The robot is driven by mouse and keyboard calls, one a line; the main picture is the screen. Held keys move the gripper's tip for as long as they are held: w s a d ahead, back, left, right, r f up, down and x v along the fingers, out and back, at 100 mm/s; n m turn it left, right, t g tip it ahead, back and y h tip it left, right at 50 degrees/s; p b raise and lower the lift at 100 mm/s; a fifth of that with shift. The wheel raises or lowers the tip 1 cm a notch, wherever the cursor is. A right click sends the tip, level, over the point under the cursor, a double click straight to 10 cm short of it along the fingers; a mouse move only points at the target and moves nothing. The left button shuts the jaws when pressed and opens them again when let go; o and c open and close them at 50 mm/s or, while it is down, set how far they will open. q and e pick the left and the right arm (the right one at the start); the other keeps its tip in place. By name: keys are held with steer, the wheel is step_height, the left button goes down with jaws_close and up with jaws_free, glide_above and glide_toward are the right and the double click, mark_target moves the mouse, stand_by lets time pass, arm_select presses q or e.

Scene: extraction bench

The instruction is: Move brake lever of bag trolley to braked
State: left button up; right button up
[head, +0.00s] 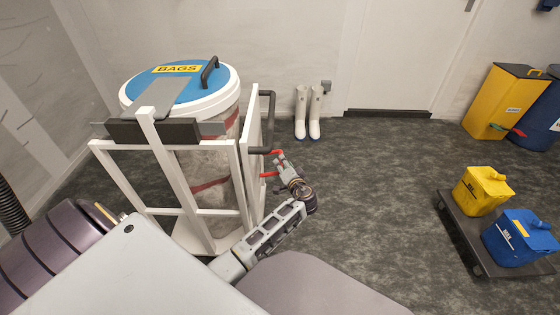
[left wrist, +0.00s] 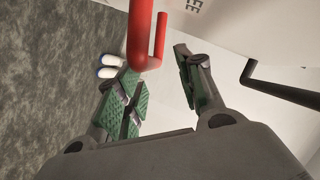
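The bag trolley (head: 152,180) is a white frame holding a clear bag under a round white rim and a blue "BAGS" lid (head: 165,85). A red brake lever (head: 268,174) sticks out from the trolley's right side. In the left wrist view the red lever (left wrist: 141,40) is a bent bar between and just beyond my fingertips. My left gripper (head: 281,165) is beside the lever; in the left wrist view its green-padded fingers (left wrist: 158,75) are spread apart. I cannot tell whether they touch the lever. My right gripper is not in view.
A dark handle (head: 268,96) rises on the trolley's right side, seen also in the left wrist view (left wrist: 280,92). White boots (head: 308,115) stand by the wall. A low dolly (head: 455,225) with yellow and blue containers is at right. The floor between is clear.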

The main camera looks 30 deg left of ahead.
mark_target(276, 152)
arm_select(q)
steer(key=shift+b+x, duration=0.55)
steer(key=shift+x, duration=2.05)
jaws_close()
